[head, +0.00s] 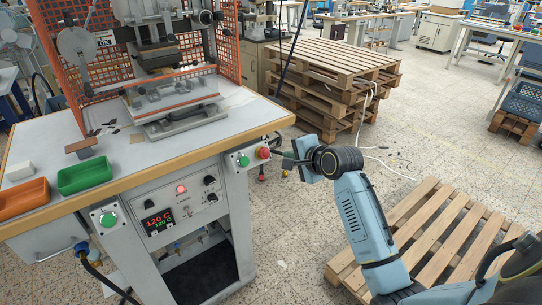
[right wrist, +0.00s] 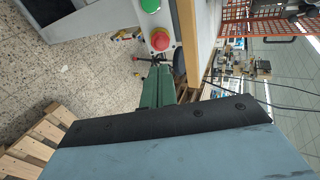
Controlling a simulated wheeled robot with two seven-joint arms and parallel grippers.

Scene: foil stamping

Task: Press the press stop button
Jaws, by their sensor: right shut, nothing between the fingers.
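The red press stop button (head: 263,153) sits on a small grey box at the right front corner of the press bench, beside a green button (head: 243,160). In the right wrist view the red button (right wrist: 160,40) and the green button (right wrist: 150,5) show near the top. My right gripper (head: 281,157) is shut and empty, just right of the red button. Its tips appear very close to the button; I cannot tell whether they touch it. My left gripper is not in view.
The foil press (head: 175,95) stands on the bench inside an orange mesh guard (head: 228,45). A green tray (head: 85,176) and an orange tray (head: 24,198) lie at left. A second green button (head: 108,219) is on the bench front. Stacked pallets (head: 335,65) stand behind; another pallet (head: 430,235) lies right.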

